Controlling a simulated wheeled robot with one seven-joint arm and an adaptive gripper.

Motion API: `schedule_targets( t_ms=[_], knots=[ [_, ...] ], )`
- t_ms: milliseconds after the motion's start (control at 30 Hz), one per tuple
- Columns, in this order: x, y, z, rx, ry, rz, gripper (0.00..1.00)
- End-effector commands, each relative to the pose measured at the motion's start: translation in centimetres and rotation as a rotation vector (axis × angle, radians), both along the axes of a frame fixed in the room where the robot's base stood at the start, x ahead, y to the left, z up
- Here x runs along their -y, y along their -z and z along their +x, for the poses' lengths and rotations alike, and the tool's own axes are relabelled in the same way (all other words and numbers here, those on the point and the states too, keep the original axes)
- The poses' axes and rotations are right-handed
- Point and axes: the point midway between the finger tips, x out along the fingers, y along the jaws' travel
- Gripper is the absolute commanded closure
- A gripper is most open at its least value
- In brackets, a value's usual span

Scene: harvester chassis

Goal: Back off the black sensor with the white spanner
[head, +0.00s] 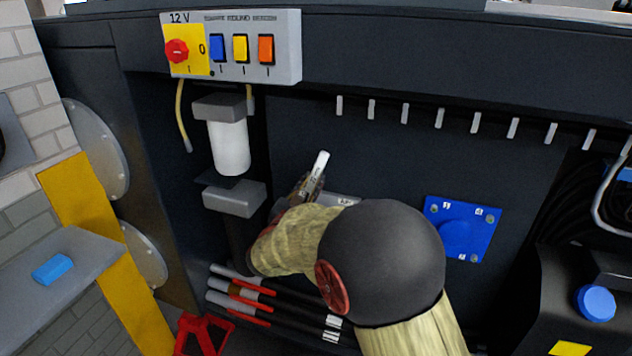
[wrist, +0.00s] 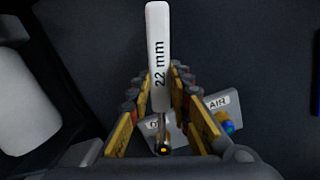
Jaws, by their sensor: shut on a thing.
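The white spanner, marked 22 mm, (wrist: 158,45) is held between the fingers of my gripper (wrist: 160,76). Its white end points up and away in the wrist view. In the head view the spanner (head: 319,168) sticks up above my gripper (head: 302,188), close in front of the dark panel. My arm hides much of what lies behind it there. A small yellow-tipped part (wrist: 162,148) shows below the spanner, between the fingers. I cannot make out the black sensor in either view; whether the spanner touches a fitting cannot be told.
A grey block with an AIR label (wrist: 217,102) and a blue fitting (wrist: 228,126) sits beside the right finger. A white filter (head: 229,147) hangs left of my gripper. A blue plate (head: 484,214) is to the right. Black hoses with red sleeves (head: 255,291) run below.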

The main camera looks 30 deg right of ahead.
Motion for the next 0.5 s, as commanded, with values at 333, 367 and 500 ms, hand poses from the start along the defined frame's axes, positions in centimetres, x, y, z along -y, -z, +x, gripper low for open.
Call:
schedule_targets(
  t_ms=[333, 367, 500],
  knots=[
    [-0.34, -0.3, 0.42, -0.029, 0.001, -0.025, 1.0],
    [-0.33, -0.3, 0.43, -0.029, 0.001, -0.025, 1.0],
    [-0.38, -0.34, 0.48, -0.032, 0.0, -0.027, 1.0]
  ],
)
